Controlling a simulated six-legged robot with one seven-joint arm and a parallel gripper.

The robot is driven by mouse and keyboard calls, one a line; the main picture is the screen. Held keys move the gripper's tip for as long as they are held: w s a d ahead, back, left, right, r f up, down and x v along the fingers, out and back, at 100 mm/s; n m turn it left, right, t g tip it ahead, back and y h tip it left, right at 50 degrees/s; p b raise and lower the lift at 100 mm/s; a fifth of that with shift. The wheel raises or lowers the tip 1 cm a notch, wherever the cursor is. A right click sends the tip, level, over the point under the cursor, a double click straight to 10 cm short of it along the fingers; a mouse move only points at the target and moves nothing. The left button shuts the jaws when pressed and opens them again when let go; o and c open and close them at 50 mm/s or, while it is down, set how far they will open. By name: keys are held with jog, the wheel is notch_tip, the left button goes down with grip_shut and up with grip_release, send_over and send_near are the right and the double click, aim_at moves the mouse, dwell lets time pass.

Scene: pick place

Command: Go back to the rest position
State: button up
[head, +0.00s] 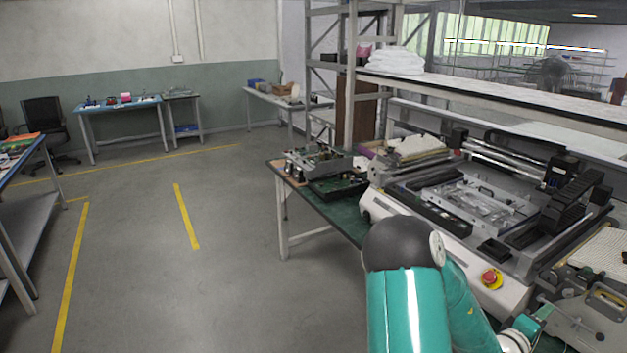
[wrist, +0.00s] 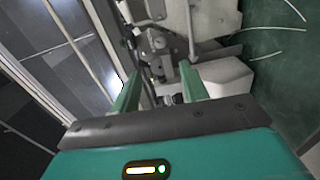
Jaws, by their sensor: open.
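My gripper (wrist: 160,88) shows in the wrist view with its two green fingers apart and nothing between them. Beyond the fingers are grey and white machine parts (wrist: 215,78), and I cannot tell how far away they are. In the head view my teal arm reaches down and right towards the front right of the workbench. The gripper's fingertips are hard to make out there, close to the equipment at the right edge.
A large white machine (head: 470,205) with a red stop button (head: 491,278) stands on the green-topped bench beside my arm. Circuit equipment (head: 320,165) lies at the bench's left end. A shelf (head: 500,92) runs behind. The grey floor (head: 140,260) on the left is open.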

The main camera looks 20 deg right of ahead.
jog(key=w+a+r+m+t+y, duration=0.25)
jog(key=w+a+y, duration=0.5)
jog(key=a, duration=0.65)
jog(key=w+a+r+m+t+y, duration=0.1)
jog(key=w+a+r+t+y, duration=0.3)
jog(key=w+a, duration=0.8)
jog(key=s+a+r+n+g+y, duration=0.1)
jog(key=s+a+r+y, duration=0.2)
jog(key=a, duration=0.6)
jog(key=s+a+r+y, duration=0.2)
jog(key=s+a+y, duration=0.1)
jog(key=a, duration=0.5)
jog(key=s+a+r+g, duration=0.2)
jog(key=s+a+r, duration=0.2)
jog(key=s+a, duration=0.6)
jog(key=shift+s+r+n+g, duration=0.2)
jog(key=shift+s+n+g, duration=0.2)
jog(key=shift+s, duration=0.65)
